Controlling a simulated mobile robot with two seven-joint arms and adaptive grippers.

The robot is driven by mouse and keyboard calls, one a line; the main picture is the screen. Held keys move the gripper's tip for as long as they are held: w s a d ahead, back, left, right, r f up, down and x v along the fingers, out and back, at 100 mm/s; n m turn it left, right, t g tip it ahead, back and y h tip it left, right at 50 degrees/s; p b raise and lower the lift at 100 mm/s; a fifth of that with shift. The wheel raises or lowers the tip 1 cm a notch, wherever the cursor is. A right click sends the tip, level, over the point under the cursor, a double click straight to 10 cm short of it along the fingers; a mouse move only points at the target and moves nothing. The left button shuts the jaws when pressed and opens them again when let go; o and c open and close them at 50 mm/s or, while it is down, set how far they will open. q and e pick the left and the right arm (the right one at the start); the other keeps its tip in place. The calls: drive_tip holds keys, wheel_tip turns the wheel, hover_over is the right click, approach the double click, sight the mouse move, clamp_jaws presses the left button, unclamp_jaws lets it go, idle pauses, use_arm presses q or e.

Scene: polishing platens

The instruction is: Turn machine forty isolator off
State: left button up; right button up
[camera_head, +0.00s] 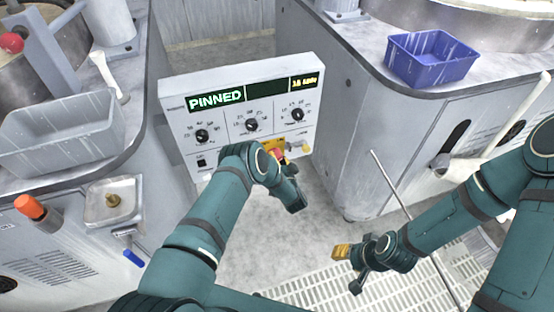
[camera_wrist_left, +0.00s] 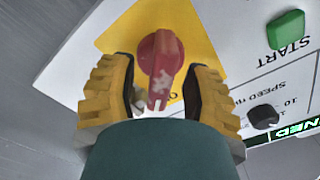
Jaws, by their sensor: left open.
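The isolator's red rotary handle (camera_wrist_left: 160,66) sits on a yellow plate (camera_wrist_left: 130,27) in the left wrist view. My left gripper (camera_wrist_left: 165,92) is open, with one yellow finger on each side of the handle and a gap to each. The handle's narrow end points down in that view, toward my palm. In the head view the handle (camera_head: 278,153) shows as a small red patch beside my left wrist, and my left fingers are largely hidden. My right gripper (camera_head: 341,251) hangs over the floor grating, away from the panel; its finger gap is not clear.
The control panel (camera_head: 178,97) shows "PINNED" and three black dials. A green START button (camera_wrist_left: 286,30) is near the left gripper. A grey bin (camera_head: 60,135) stands left, a blue bin (camera_head: 430,58) right. A thin rod (camera_head: 390,182) slants near my right forearm.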

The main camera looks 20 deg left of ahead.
use_arm(q)
drive_tip(key=shift+o, duration=0.2)
clamp_jaws()
drive_tip(key=shift+n, duration=0.3)
drive_tip(key=n, duration=0.3)
drive_tip(key=shift+r, duration=0.1)
drive_tip(key=n, duration=0.5)
drive_tip(key=shift+a, duration=0.15)
drive_tip(key=n, duration=0.4)
drive_tip(key=shift+s+a+n, duration=0.1)
drive_tip(key=shift+n, duration=0.2)
drive_tip(key=n, duration=0.4)
drive_tip(key=shift+a+n, duration=0.1)
drive_tip(key=shift+n, duration=0.2)
